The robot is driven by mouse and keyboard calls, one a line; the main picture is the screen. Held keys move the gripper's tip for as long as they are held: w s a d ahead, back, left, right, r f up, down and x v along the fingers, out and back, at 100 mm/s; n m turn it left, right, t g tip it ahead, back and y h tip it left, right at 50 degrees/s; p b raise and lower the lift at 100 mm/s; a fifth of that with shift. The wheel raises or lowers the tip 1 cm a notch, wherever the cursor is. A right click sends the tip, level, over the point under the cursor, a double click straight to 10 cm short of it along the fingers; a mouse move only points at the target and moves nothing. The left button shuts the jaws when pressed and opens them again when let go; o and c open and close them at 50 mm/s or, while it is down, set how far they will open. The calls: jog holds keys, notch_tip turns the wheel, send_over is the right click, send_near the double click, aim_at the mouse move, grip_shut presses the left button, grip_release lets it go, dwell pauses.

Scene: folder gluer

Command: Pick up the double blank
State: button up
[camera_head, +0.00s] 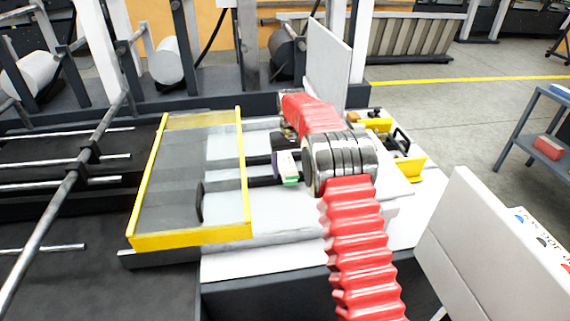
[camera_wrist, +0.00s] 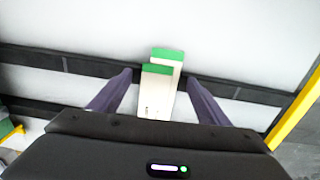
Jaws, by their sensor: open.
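The double blank (camera_wrist: 157,98) shows in the wrist view as two pale cream cards with green ends, overlapping and slightly offset. Its green end points to the top of that picture. My gripper (camera_wrist: 158,79) is open, with one dark purple finger on each side of the blank and a visible gap on both sides. In the head view, the blank (camera_head: 288,163) shows as a small pale piece with a green lower edge, just left of my wrist. My gripper (camera_head: 280,170) is there too, partly hidden; I cannot tell its height above the blank.
Dark rails (camera_wrist: 70,60) cross a white surface under the blank. A yellow-framed clear guard (camera_head: 247,185) stands close on the left in the head view. A pale upright panel (camera_head: 328,65) stands behind my arm. A yellow tray (camera_head: 408,165) sits to the right.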

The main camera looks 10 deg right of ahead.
jog(key=shift+c, duration=0.3)
jog(key=c, duration=1)
